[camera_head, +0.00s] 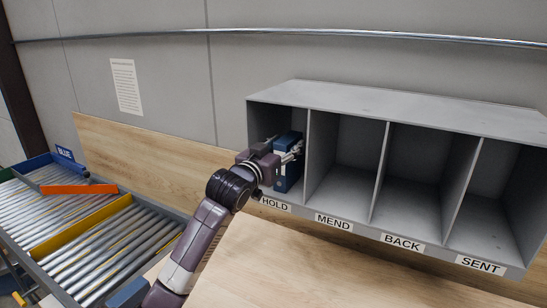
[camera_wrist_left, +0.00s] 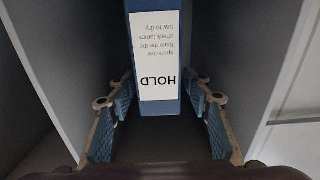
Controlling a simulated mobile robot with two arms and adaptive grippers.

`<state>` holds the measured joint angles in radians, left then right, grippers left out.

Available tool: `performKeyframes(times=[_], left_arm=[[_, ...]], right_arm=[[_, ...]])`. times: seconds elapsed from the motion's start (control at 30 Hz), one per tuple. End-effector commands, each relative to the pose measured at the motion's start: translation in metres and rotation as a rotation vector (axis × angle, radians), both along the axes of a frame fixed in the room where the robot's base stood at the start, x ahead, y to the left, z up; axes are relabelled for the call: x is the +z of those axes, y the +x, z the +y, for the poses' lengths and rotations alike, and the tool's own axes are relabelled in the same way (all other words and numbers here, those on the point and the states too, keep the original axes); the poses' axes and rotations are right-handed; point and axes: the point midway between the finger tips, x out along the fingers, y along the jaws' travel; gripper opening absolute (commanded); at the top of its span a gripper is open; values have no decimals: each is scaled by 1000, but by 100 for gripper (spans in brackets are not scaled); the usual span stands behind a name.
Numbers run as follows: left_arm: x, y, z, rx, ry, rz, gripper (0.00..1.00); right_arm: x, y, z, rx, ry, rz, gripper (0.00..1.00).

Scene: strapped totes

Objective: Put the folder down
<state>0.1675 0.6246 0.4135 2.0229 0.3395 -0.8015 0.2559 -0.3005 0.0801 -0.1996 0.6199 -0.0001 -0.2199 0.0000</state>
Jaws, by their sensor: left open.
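A blue folder (camera_head: 285,181) stands upright in the left-most compartment of the grey shelf unit (camera_head: 405,95), above the HOLD label (camera_head: 275,204). In the left wrist view the folder (camera_wrist_left: 158,111) shows a white label reading HOLD, upside down. My left gripper (camera_head: 283,150) reaches into that compartment. In the left wrist view its blue-padded fingers (camera_wrist_left: 160,92) are open, one on each side of the folder, with gaps between them and it. The folder's far end is hidden. My right gripper is not in view.
The MEND (camera_head: 333,222), BACK (camera_head: 402,243) and SENT (camera_head: 480,265) compartments look empty. Grey dividers stand close on both sides of my left gripper. A roller conveyor (camera_head: 125,240) with a blue tray labelled BLUE lies at left. The wooden table (camera_head: 300,270) in front is clear.

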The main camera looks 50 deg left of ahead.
Motion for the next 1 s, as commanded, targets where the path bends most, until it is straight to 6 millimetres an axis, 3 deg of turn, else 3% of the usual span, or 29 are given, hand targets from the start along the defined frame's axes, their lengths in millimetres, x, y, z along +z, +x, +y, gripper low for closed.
performKeyframes(times=[0.3, 0.5, 0.7, 1.0], left_arm=[[-4, -58, -19, -1, 3, 0, 46], [-2, -85, -27, -1, 1, 0, 46], [-1, -96, -30, 0, 1, 1, 46], [0, -96, -31, 0, 1, 0, 46]], right_arm=[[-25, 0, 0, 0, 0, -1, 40], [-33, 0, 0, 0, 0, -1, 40], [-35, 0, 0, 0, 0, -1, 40], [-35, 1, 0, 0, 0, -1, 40]])
